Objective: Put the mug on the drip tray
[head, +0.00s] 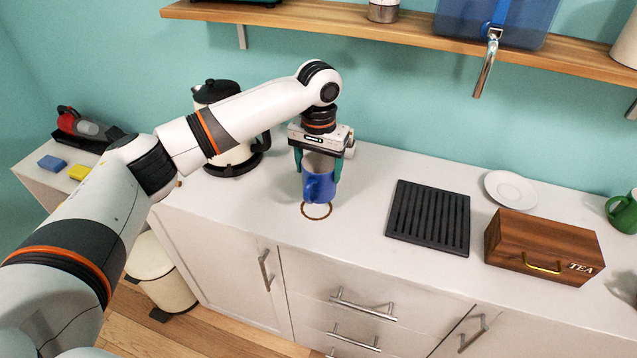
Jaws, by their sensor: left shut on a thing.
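My left gripper (321,165) points down over the white counter (378,178). It is shut on a blue mug (318,188) with a grey inside. The mug is upright, with its handle toward the front. It appears a little above the counter, over or just behind a brown ring mark (317,211). The black slatted drip tray (429,217) lies flat on the counter to the right, and nothing is on it. My right gripper is not in view.
A wooden tea box (541,240) and a white saucer (511,189) are right of the tray, with a green mug (622,211) beyond. A kettle (229,150) stands behind my left arm. A tank's metal tap (486,66) hangs below the wooden shelf (415,41). Counter between mug and tray is clear.

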